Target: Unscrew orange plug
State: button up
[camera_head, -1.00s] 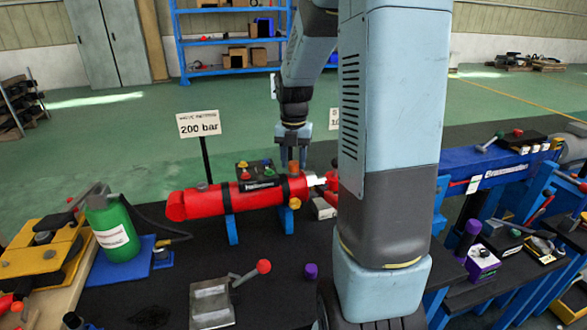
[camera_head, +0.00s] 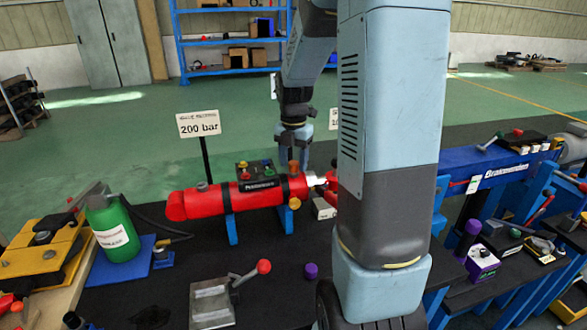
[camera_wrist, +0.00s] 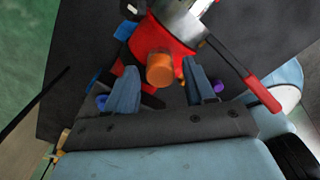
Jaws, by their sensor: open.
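The orange plug (camera_head: 293,167) stands upright on top of the red cylinder (camera_head: 215,201), near its right end. In the wrist view the plug (camera_wrist: 160,70) shows as an orange round cap between my two fingers. My gripper (camera_head: 294,151) points down right over the plug. In the wrist view my gripper (camera_wrist: 163,72) is open, with one finger on each side of the plug and a visible gap on both sides. How deep the fingertips reach beside the plug is hard to tell. A second orange fitting (camera_head: 295,203) sits lower on the cylinder's front.
A knob panel (camera_head: 257,175) lies just behind the cylinder, left of my gripper. A 200 bar sign (camera_head: 198,125) stands behind. A green bottle (camera_head: 112,229) is at left, a grey vise-like block with a red-knobbed lever (camera_head: 212,304) in front.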

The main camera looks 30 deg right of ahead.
jog(key=m, duration=1.3)
jog(key=shift+m, duration=0.3)
jog(key=m, duration=1.4)
dwell(0.4)
jog(key=shift+c, duration=0.2)
grip_shut()
dwell(0.4)
jog(key=shift+r, duration=0.1)
dwell(0.4)
jog(key=n, duration=0.5)
